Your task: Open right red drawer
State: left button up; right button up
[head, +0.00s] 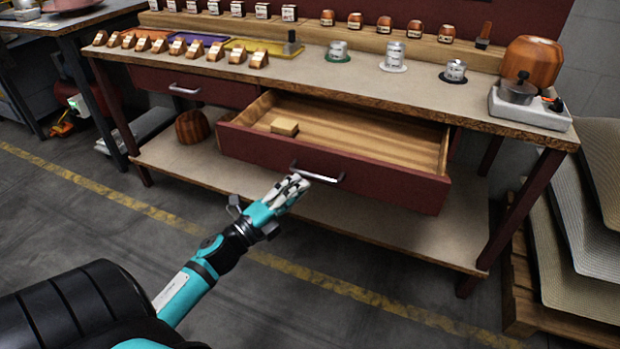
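The right red drawer (330,164) is pulled well out of the workbench, and its wooden inside shows. A small wooden block (285,127) lies in its left part. The drawer's silver bar handle (322,176) is on the front panel. My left gripper (295,183) is at the left end of this handle and overlaps it in the picture. Its pale fingers look close together, but I cannot tell whether they touch or grip the handle. My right gripper is not in view.
The left red drawer (190,86) is shut. The bench top (300,73) carries wooden blocks, weights and a small scale (528,108). A wooden bowl (192,126) stands on the lower shelf (205,165). Pallets with sheets (575,240) stand at right. The floor before the bench is clear.

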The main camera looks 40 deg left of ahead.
pick_arm(q)
jog(key=v, duration=0.6)
jog(key=shift+s, duration=0.2)
